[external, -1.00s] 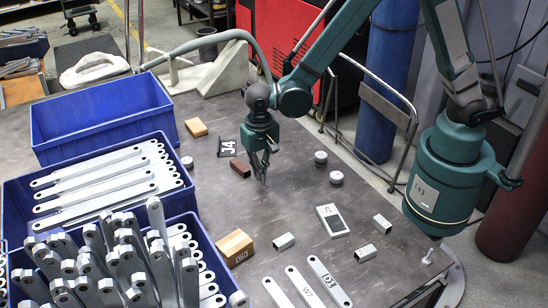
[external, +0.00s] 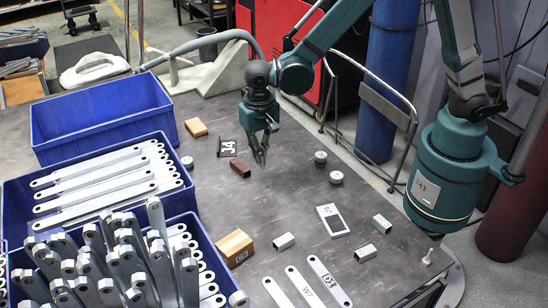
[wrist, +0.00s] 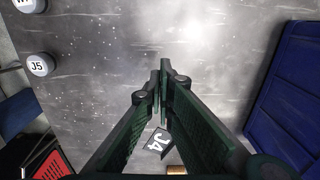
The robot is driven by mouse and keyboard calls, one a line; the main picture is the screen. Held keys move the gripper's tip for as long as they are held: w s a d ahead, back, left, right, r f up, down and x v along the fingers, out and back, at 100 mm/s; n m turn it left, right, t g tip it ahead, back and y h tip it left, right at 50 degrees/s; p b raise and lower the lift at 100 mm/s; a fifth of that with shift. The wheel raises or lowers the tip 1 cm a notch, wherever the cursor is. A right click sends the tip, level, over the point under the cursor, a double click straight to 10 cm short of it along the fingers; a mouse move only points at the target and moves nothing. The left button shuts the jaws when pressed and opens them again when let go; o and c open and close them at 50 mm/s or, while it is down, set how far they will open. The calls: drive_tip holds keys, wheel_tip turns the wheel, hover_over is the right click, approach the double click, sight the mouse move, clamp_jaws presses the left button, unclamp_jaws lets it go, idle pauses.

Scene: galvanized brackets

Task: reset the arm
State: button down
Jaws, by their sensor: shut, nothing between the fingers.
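My gripper (external: 261,158) is shut and empty. It points down above the metal table, beside a small red-brown block (external: 240,168). In the wrist view the two dark green fingers of my gripper (wrist: 164,68) meet at their tips over bare table. A black plate marked J4 (external: 227,146) lies behind and left of the gripper. That J4 plate (wrist: 157,143) shows partly between the fingers in the wrist view.
An empty blue bin (external: 105,117) stands at the left, with blue bins of grey brackets (external: 98,185) nearer. A wooden block (external: 235,246), metal tubes (external: 284,241), round knobs (external: 320,157) and flat brackets (external: 328,280) lie on the table (external: 290,200). Its middle is fairly clear.

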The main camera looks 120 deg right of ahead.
drive_tip(key=shift+r, duration=0.1)
drive_tip(key=s+a+r+n+t, duration=0.2)
drive_tip(key=s+a+r+n, duration=0.2)
drive_tip(key=a+r, duration=0.45)
drive_tip(key=s+a+r+n+t, duration=0.1)
drive_tip(key=s+a+r+n, duration=0.3)
drive_tip(key=a+r, duration=0.4)
drive_tip(key=s+a+r+n+t, duration=0.2)
drive_tip(key=s+a+r+n, duration=0.1)
drive_tip(key=s+a+n, duration=0.2)
drive_tip(key=s+a+r+n+t, duration=0.2)
drive_tip(key=s+a+n, duration=0.3)
drive_tip(key=s, duration=0.5)
drive_tip(key=shift+a+r, duration=0.65)
drive_tip(key=shift+a, duration=0.4)
idle(3.7)
